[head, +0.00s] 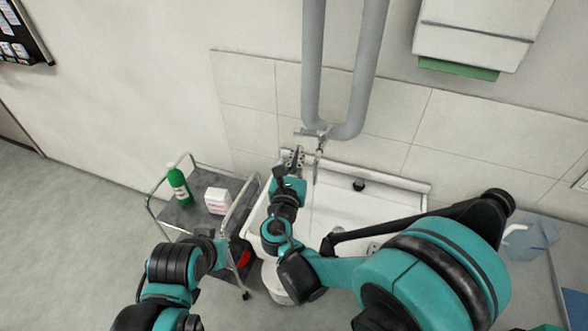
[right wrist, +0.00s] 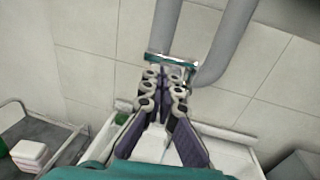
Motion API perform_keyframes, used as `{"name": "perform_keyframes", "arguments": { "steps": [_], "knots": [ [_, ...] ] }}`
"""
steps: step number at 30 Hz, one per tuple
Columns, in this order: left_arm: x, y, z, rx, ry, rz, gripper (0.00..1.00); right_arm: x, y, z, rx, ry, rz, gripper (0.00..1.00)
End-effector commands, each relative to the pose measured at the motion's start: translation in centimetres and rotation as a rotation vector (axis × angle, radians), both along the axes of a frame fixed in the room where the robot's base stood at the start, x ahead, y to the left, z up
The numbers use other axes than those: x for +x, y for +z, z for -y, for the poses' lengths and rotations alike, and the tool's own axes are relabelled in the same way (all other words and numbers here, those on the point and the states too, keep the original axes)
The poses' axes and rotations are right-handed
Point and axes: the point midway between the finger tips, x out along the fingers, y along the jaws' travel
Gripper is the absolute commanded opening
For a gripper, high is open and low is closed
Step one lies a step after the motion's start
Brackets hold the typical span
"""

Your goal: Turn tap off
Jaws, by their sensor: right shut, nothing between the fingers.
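The metal tap (head: 319,141) sits on the wall at the bottom of the grey pipes, above the white sink (head: 345,205). Its spout hangs down; I cannot tell whether water runs. My right gripper (head: 296,157) is shut and empty, just below and left of the tap in the head view. In the right wrist view, the shut fingers (right wrist: 168,72) point at the tap (right wrist: 172,60) and partly hide it; contact is unclear. My left arm shows at the lower left of the head view, but its gripper does not show.
A metal trolley (head: 183,215) left of the sink carries a green bottle (head: 178,184) and a stack of white towels (head: 217,201). Two grey pipes (head: 364,70) rise above the tap. A white dispenser (head: 478,32) hangs upper right. A translucent jug (head: 532,238) stands at the right.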

Motion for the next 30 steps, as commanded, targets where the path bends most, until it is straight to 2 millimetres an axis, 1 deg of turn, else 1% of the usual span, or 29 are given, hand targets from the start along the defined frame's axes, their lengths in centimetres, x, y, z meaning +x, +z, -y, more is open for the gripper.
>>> {"name": "perform_keyframes", "arguments": {
  "steps": [1, 3, 6, 9, 14, 23, 30],
  "knots": [
    [0.0, -0.3, 0.0, 0.0, 0.0, 0.0, 0.0, 1.0, -0.1, 0.3, 0.0, -0.004, 0.0, 0.0],
    [0.0, -0.5, 0.0, 0.0, 0.0, 0.0, 0.0, 2.3, -0.1, 0.5, 0.001, -0.003, 0.0, 0.0],
    [0.0, -0.7, 0.0, 0.0, 0.0, 0.0, 0.0, 3.6, -0.1, 0.7, 0.001, -0.002, -0.001, 0.0],
    [0.0, -0.9, 0.0, 0.0, 0.0, 0.0, 0.0, 4.5, -0.1, 0.8, 0.001, -0.001, -0.001, 0.0],
    [0.0, -0.9, 0.0, 0.0, 0.0, 0.0, 0.0, 5.1, 0.0, 0.8, 0.001, 0.0, -0.001, 0.0],
    [0.0, -0.9, 0.0, 0.0, 0.0, 0.0, 0.0, 5.2, 0.0, 0.8, 0.001, 0.0, -0.001, 0.0],
    [0.0, -1.7, 0.0, 0.0, 0.0, 0.0, 0.0, 7.2, -0.1, 0.5, 0.001, 0.0, -0.001, 0.0]
  ]
}}
